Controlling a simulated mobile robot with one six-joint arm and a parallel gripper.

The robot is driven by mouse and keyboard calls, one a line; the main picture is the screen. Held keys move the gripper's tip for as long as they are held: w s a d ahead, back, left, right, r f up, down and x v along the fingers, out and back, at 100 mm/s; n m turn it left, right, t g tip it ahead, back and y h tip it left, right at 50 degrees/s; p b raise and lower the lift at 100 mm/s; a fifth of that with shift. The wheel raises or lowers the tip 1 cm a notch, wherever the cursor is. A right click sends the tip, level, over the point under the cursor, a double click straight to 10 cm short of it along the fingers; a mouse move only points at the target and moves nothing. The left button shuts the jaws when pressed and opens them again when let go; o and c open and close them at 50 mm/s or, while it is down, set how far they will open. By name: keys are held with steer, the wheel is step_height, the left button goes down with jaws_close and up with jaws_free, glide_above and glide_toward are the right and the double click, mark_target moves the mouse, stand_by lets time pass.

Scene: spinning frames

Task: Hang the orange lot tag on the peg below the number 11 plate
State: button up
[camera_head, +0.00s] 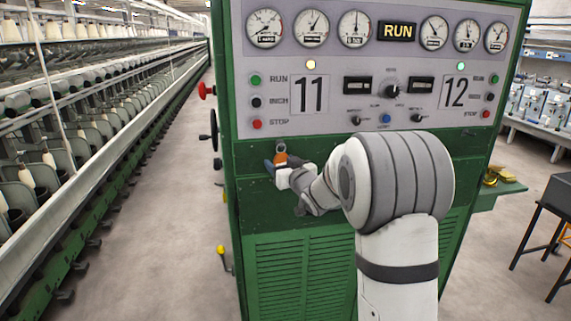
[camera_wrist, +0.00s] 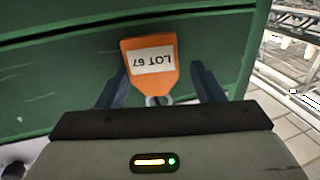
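The orange lot tag (camera_wrist: 150,60) has a white label reading LOT 67, upside down in the wrist view. It lies against the green panel, its narrow end with a grey ring or hook towards my gripper. In the head view the tag (camera_head: 281,158) is a small orange patch just under a small peg-like fitting (camera_head: 280,147), below the number 11 plate (camera_head: 309,95). My gripper (camera_wrist: 158,88) is open, with a dark blue finger on each side of the tag's narrow end and visible gaps. It appears free of the tag. Whether the ring sits on the peg is not clear.
The green machine cabinet (camera_head: 330,273) has dials, buttons and a number 12 plate (camera_head: 454,92). Red and black handwheels (camera_head: 214,130) stick out at its left edge. A floor aisle (camera_head: 160,220) runs left of it. A dark stool (camera_head: 558,195) stands at right.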

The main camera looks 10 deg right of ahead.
steer(key=shift+d+r, duration=0.15)
steer(key=shift+d, duration=0.05)
steer(key=shift+s+d, duration=0.2)
steer(key=shift+s, duration=0.1)
steer(key=s+f+m+g+h, duration=0.1)
steer(key=s+f+g, duration=0.3)
steer(key=s, duration=1)
steer(key=s+f+m+g+h+b, duration=0.1)
steer(key=s+f+g, duration=0.3)
steer(key=s, duration=1.1)
steer(key=s+f+m+g+h+b, duration=0.1)
steer(key=s+f+g, duration=0.3)
steer(key=s, duration=1)
steer(key=shift+s+g+h, duration=0.2)
steer(key=shift+g+h, duration=0.6)
steer(key=shift+g, duration=0.3)
steer(key=shift+r, duration=0.1)
